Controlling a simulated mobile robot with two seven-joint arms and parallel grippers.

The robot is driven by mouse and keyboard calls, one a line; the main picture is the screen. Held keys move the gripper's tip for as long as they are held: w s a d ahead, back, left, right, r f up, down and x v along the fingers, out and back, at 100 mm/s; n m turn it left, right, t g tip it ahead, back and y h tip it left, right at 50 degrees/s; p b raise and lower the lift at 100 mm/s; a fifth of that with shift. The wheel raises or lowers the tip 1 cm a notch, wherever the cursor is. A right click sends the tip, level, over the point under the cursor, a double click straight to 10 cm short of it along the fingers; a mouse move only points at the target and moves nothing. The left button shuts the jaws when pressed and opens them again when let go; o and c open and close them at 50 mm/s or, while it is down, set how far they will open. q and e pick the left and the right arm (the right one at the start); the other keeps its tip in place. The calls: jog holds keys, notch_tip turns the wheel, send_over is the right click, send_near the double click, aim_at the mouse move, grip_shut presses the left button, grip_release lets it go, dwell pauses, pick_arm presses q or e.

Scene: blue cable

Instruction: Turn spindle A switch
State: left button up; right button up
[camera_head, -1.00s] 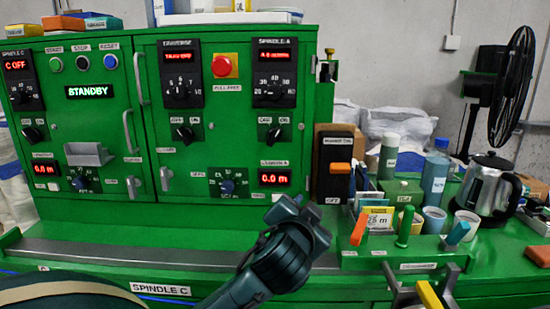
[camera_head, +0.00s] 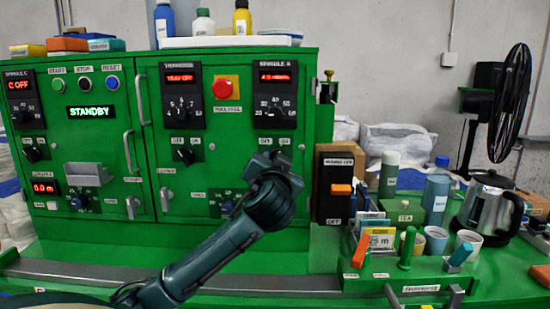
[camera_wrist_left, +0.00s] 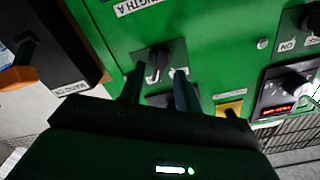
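The spindle A panel (camera_head: 275,95) is at the right of the green cabinet, with a red display and a dial. Below it, labels for a switch show, but the switch itself is hidden behind my left gripper (camera_head: 274,168) in the head view. In the left wrist view a black switch knob (camera_wrist_left: 158,57) on a grey plate stands between the fingertips. My left gripper (camera_wrist_left: 158,85) is open, with a finger on either side of the knob. I cannot tell whether the fingers touch it. My right gripper is not in view.
A black box with an orange lever (camera_head: 341,189) stands right of the cabinet and shows close by in the wrist view (camera_wrist_left: 62,40). A red button (camera_head: 223,88) is left of the spindle A panel. Cups, a kettle (camera_head: 488,208) and a fan stand at the right.

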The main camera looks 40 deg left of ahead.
pick_arm(q)
jog(key=shift+x, duration=1.15)
jog(key=shift+c, duration=0.5)
grip_shut()
